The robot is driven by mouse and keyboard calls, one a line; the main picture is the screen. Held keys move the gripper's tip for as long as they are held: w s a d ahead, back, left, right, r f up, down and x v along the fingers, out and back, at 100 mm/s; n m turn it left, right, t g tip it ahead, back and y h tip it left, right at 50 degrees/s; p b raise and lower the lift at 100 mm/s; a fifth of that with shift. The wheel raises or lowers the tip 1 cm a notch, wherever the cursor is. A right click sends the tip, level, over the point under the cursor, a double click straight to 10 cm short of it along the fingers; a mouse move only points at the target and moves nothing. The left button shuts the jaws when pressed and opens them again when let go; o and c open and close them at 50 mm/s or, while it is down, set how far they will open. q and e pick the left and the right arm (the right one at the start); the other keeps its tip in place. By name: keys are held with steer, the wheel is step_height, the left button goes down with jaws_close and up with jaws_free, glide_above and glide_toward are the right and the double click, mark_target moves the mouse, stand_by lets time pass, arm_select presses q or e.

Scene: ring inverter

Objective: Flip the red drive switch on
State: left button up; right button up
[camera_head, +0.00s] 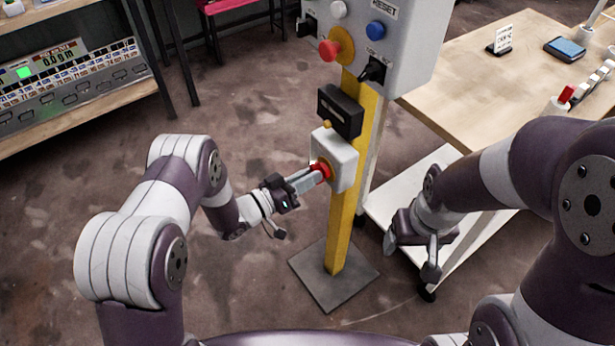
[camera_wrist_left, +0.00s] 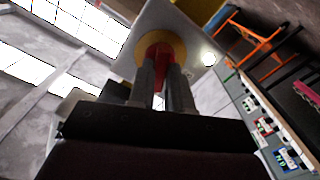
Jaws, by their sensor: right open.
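The red drive switch (camera_head: 323,167) sits on a yellow disc on a light grey box (camera_head: 343,152), mounted on the yellow post. My left gripper (camera_head: 316,175) reaches it from the left. In the left wrist view, the red switch (camera_wrist_left: 161,66) lies between the two fingers of my left gripper (camera_wrist_left: 163,84), which look closed on its sides. The fingers hide part of the switch, and its exact turn angle is hard to tell. My right gripper (camera_head: 413,258) is open and empty, low at the right of the post, away from the switch.
Above are a black box (camera_head: 340,111) and a grey control box (camera_head: 398,40) with a red button (camera_head: 329,49), a blue button (camera_head: 375,30) and a black switch (camera_head: 373,70). A wooden table (camera_head: 470,65) and white cart shelf (camera_head: 393,200) stand right. Floor left is clear.

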arm_select(q)
jaws_close()
steer(key=m, duration=0.5)
steer(key=shift+s+b, duration=0.1)
steer(key=shift+b, duration=0.3)
steer(key=o, duration=0.6)
jaws_free()
steer(key=shift+c, duration=0.2)
